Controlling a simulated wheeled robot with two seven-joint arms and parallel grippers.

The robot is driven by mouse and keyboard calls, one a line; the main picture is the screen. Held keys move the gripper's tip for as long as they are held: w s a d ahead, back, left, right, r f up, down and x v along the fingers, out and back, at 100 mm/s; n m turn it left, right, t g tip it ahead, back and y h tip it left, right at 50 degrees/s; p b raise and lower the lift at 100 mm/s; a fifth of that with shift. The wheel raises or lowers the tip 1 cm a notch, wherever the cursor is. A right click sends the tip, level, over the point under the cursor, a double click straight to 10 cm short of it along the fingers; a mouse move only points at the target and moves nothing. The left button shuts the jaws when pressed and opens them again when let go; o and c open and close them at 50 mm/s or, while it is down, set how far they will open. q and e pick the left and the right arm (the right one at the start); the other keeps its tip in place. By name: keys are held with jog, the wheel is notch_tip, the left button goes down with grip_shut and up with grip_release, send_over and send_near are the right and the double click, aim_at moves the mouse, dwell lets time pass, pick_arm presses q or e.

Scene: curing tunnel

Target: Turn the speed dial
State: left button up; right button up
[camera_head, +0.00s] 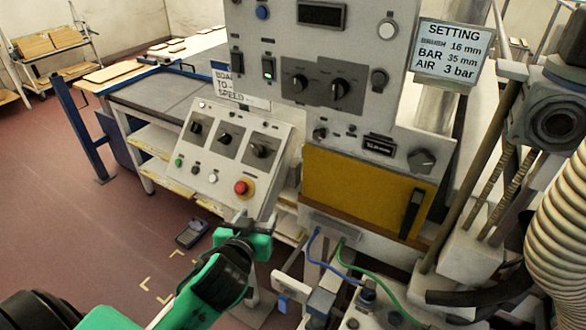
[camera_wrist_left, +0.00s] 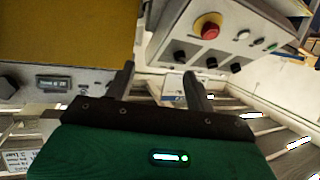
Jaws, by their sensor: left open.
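A sloped grey console (camera_head: 222,174) carries three black dials, at its left (camera_head: 196,127), middle (camera_head: 226,140) and right (camera_head: 261,150). My left gripper (camera_head: 240,218) is below the console's lower edge, apart from the dials. In the left wrist view its two fingers (camera_wrist_left: 158,82) are spread with nothing between them. My right gripper is not in view.
A red button (camera_head: 241,187) on a yellow base sits low on the console. A yellow panel (camera_head: 355,190), blue and green hoses (camera_head: 352,268) and metal fittings lie right of my left gripper. A ribbed hose (camera_head: 560,230) stands far right. Open floor (camera_head: 90,215) lies left.

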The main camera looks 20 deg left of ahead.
pick_arm(q)
jog(key=w+r+t, duration=0.3)
jog(key=r+t, duration=0.2)
jog(key=r, duration=0.7)
jog(key=t+h, duration=0.2)
jog(key=t, duration=0.1)
send_near(295, 88)
jog(key=p+x, duration=0.6)
jog(key=x, duration=0.1)
jog(key=shift+w+r, duration=0.15)
jog(key=shift+r, duration=0.1)
jog(key=shift+w+p, duration=0.45)
jog(key=shift+w, duration=0.15)
jog(key=shift+c, duration=0.4)
jog(key=c, duration=0.9)
